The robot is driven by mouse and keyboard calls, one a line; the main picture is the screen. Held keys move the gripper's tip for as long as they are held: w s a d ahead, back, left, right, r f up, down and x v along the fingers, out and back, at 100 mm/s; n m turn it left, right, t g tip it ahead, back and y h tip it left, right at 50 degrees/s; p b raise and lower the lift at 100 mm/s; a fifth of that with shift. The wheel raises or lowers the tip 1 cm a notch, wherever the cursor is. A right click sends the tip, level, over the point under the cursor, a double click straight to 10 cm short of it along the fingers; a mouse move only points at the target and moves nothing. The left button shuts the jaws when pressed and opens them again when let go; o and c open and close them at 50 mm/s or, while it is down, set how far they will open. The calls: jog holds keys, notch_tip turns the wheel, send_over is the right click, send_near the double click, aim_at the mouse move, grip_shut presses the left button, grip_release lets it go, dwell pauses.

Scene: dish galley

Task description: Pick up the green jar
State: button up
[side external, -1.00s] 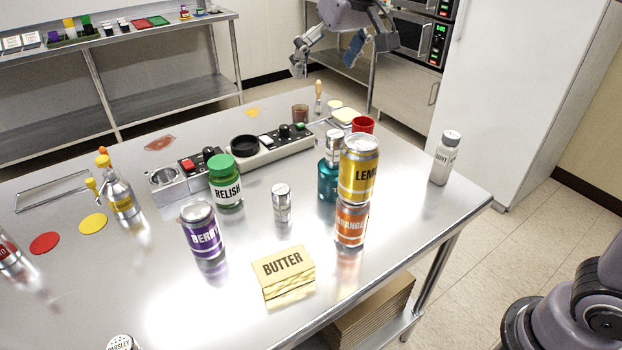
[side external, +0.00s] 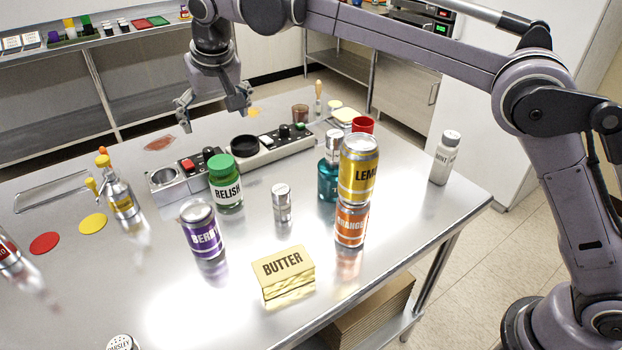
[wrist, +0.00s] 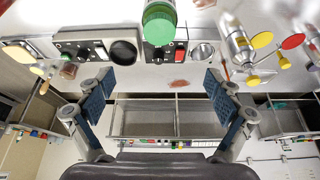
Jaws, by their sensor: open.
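The green jar (side external: 225,183) has a green lid and a label reading RELISH. It stands upright on the steel table in front of the control strip. In the wrist view the jar's green lid (wrist: 159,24) shows at the top middle, beyond the fingertips. My gripper (side external: 214,112) hangs above the far side of the table, behind and above the jar. Its fingers are spread wide with nothing between them; in the wrist view the gripper (wrist: 152,88) also shows open and empty.
A purple BERRY can (side external: 202,230) stands in front of the jar and a small silver shaker (side external: 281,203) to its right. The control strip (side external: 262,150) lies close behind it. A LEMON can (side external: 357,170) sits on an ORANGE can (side external: 351,223). A butter block (side external: 284,272) lies nearer.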

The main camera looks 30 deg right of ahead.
send_over(225, 180)
jog(key=s, duration=0.1)
jog(key=f, duration=0.8)
jog(key=shift+s+d+f, duration=0.1)
jog(key=shift+d+f, duration=0.1)
jog(key=shift+f, duration=0.2)
jog(key=shift+x, duration=5.5)
jog(key=c, duration=1.4)
jog(key=shift+d, duration=0.1)
jog(key=shift+c, duration=1.3)
jog(key=shift+r, duration=0.15)
